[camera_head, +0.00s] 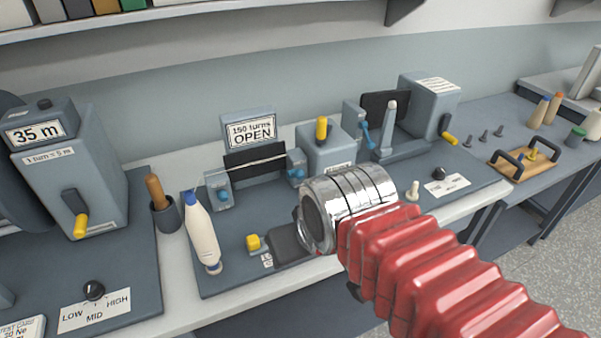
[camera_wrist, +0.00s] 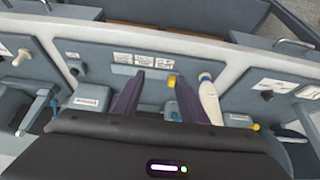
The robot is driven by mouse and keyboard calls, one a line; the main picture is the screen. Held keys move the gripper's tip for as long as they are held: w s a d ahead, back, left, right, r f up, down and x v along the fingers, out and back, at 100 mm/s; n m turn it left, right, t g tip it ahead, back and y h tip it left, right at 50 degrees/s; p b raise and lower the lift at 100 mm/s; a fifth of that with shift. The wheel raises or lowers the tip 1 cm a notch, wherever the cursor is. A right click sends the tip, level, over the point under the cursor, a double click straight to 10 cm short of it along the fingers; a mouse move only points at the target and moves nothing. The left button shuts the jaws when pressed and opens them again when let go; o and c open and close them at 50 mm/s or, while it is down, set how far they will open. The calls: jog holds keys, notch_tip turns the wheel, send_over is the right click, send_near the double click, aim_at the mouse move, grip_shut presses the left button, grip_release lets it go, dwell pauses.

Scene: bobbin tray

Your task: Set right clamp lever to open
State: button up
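The thread tester in the middle has a left clamp (camera_head: 219,190) and a right clamp (camera_head: 296,164), with a pale thread stretched between them. The right clamp's small blue lever (camera_head: 297,173) sits low on its front; its exact angle is too small to tell. In the head view my chrome wrist is in front of the tester, to the right of and nearer than the right clamp, and hides my fingertips. In the wrist view my gripper (camera_wrist: 160,82) has its two dark fingers apart and nothing held. A grey block with blue on it (camera_wrist: 171,108) shows between them; I cannot tell which clamp.
A sign (camera_head: 250,131) behind the tester reads "150 turns OPEN". A grey box with a yellow-topped lever (camera_head: 322,130) stands right of the clamp.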

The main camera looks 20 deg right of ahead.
jog(key=shift+m+g+y, duration=0.3)
jog(key=shift+m+g, duration=0.1)
jog(key=shift+m, duration=0.2)
jog(key=w+d+r, duration=0.1)
jog(key=w, duration=0.2)
jog(key=w+d+r, duration=0.1)
jog(key=w+r, duration=0.1)
jog(key=w, duration=0.1)
jog(key=w+d+r, duration=0.2)
jog(key=w, duration=0.1)
jog(key=m+y, duration=0.1)
send_near(301, 171)
notch_tip(301, 171, up, 2)
jog(key=shift+s+d, duration=0.25)
jog(key=shift+s, duration=0.15)
jog(key=x, duration=1.3)
jog(key=shift+w+a+f, duration=0.15)
jog(key=shift+f, duration=0.2)
jog(key=shift+c, duration=0.2)
grip_shut()
